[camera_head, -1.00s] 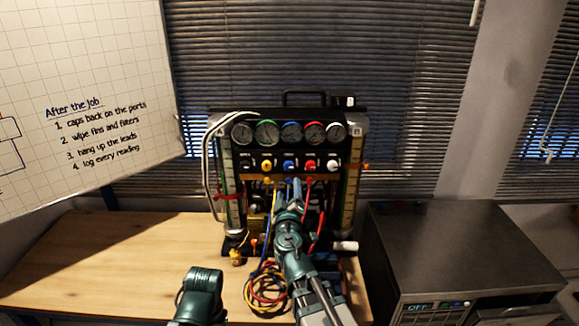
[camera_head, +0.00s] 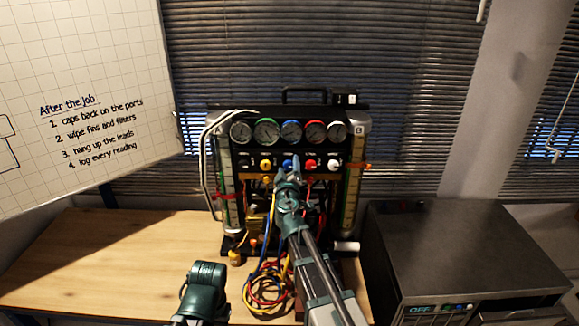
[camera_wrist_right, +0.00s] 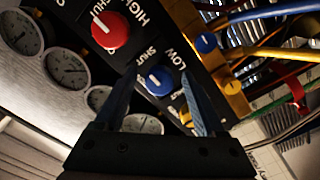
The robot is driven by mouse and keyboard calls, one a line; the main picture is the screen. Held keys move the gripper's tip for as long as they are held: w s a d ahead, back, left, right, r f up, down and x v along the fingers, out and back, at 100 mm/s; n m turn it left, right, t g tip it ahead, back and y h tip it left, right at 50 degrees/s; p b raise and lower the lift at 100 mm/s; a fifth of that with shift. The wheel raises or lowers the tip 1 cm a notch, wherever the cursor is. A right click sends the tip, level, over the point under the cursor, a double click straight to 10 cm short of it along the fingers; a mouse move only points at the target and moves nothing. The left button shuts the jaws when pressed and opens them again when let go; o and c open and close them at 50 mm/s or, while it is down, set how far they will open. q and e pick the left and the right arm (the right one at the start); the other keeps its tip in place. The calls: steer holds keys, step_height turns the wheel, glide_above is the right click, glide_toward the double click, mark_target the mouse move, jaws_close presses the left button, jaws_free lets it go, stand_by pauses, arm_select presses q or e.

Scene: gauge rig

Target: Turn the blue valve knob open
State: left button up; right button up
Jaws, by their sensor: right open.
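The blue valve knob (camera_head: 287,163) sits in the middle of the row of coloured knobs on the gauge rig's panel. In the right wrist view the blue knob (camera_wrist_right: 160,81) shows a white pointer line, with SHUT and LOW lettering beside it. My right gripper (camera_head: 288,172) is open and points at the panel just below the blue knob. In the right wrist view the right gripper's fingers (camera_wrist_right: 157,84) flank the knob, one on each side; I see no grip on it. My left gripper is out of frame; only a teal part of my arm shows at the bottom.
Red (camera_wrist_right: 109,31) and yellow (camera_head: 266,165) knobs stand close beside the blue one. Several gauges (camera_head: 291,132) sit above. Coloured hoses (camera_head: 265,287) hang and coil below on the wooden bench (camera_head: 110,260). A grey metal unit (camera_head: 460,245) stands at right.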

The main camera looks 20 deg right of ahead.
steer(key=shift+w, duration=0.15)
jaws_close()
steer(key=shift+n, duration=0.3)
steer(key=n, duration=1.7)
stand_by(0.4)
steer(key=shift+n, duration=0.3)
stand_by(0.3)
